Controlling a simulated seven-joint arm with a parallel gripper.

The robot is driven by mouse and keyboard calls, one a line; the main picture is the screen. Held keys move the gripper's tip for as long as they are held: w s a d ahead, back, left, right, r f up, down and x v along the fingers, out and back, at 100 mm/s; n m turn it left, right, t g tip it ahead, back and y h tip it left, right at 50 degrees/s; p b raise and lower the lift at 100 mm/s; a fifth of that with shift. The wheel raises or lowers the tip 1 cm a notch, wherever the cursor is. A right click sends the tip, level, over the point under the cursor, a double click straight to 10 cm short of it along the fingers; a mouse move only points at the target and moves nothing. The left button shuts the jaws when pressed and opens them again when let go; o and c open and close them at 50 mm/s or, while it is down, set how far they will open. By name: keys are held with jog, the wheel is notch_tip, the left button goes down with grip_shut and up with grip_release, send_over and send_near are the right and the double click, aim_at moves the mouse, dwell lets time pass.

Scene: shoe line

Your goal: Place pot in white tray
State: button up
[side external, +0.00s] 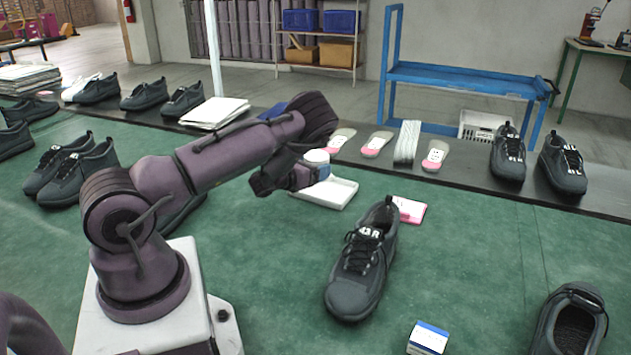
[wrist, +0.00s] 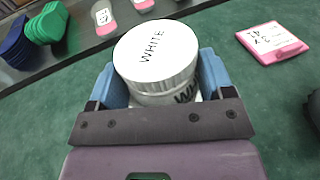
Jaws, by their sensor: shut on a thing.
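The pot is a round white tub with "WHITE" on its lid (wrist: 155,50); in the side view the pot (side external: 317,157) shows partly behind my gripper (side external: 304,177). My gripper is shut on the pot, with its blue fingers (wrist: 163,84) on either side of it. The pot looks upright. The white tray (side external: 336,194) lies on the green table, and the pot appears at its back left end. I cannot tell whether the pot is above the tray or touches it. The tray is mostly hidden in the wrist view.
A dark shoe (side external: 362,265) and a pink pad (side external: 409,210) lie right of the tray. A blue and white box (side external: 428,338) is near the front. Insoles (side external: 375,143) and shoes line the dark strip behind.

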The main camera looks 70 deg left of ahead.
jog(key=shift+w+a+f, duration=0.55)
jog(key=shift+f, duration=0.2)
jog(key=shift+w+f, duration=0.15)
jog(key=shift+f, duration=1.55)
jog(key=shift+f, duration=0.1)
jog(key=shift+f, duration=0.1)
jog(key=o, duration=1.6)
jog(key=shift+f, duration=0.1)
